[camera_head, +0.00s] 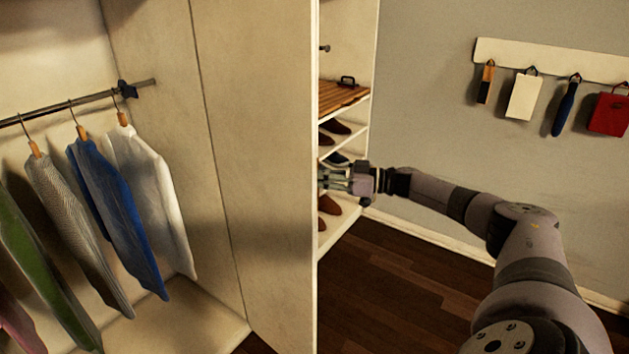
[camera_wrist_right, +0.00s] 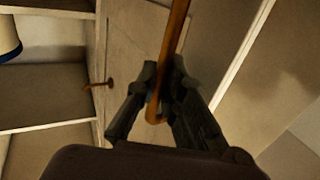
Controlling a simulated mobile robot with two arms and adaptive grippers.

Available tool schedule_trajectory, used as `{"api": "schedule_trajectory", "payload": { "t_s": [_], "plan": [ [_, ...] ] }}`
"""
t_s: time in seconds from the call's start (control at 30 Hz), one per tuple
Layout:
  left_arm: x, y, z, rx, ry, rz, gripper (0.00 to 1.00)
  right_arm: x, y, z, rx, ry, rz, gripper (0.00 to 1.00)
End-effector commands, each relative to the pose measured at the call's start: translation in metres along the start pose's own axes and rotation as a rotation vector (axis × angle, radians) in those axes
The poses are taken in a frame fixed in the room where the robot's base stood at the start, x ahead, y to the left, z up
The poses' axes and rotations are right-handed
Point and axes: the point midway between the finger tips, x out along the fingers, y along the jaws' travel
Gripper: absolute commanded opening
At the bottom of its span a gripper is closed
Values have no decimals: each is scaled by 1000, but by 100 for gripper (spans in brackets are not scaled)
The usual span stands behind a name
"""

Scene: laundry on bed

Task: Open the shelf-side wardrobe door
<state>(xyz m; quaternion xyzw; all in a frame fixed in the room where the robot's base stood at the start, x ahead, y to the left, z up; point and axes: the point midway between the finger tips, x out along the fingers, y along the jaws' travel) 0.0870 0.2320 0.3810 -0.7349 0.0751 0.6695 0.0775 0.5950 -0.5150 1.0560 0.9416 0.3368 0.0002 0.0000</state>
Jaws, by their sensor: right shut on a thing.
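A tall cream door panel (camera_head: 265,150) stands swung out in the middle of the head view, its front edge toward me. To its right, part of the wardrobe's shelf side (camera_head: 345,145) shows, with shoes on it. My right gripper (camera_head: 335,178) reaches in from the right, and its fingertips pass behind the panel's edge. In the right wrist view my right gripper (camera_wrist_right: 158,105) is shut on a long brown bar handle (camera_wrist_right: 175,45). The handle is hidden in the head view. I cannot tell how far the door is open. My left gripper is not in view.
Several clothes, including a blue shirt (camera_head: 118,205), hang from a rail (camera_head: 75,103) on the left. A wall rack (camera_head: 550,58) with hanging items is at the right. Dark wooden floor (camera_head: 400,285) lies open below my right arm. A small brown peg (camera_wrist_right: 98,86) shows in the wrist view.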

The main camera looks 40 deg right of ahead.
Motion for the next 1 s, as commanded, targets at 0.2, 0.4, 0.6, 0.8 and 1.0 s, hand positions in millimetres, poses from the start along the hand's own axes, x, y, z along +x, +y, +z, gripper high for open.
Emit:
{"api": "schedule_trajectory", "payload": {
  "t_s": [0.2, 0.4, 0.6, 0.8, 1.0],
  "plan": [
    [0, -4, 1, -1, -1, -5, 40, 0, 1, -1, 1, 1, 2, 0],
    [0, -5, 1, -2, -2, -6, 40, 0, 1, -1, 1, 1, 2, 9],
    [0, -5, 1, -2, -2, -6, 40, 0, 1, -1, 0, 1, 2, 23],
    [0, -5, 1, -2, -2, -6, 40, 0, 1, 0, 0, 1, 1, 30],
    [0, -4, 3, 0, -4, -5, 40, -1, 1, 0, 0, 0, 1, 30]
  ]
}}
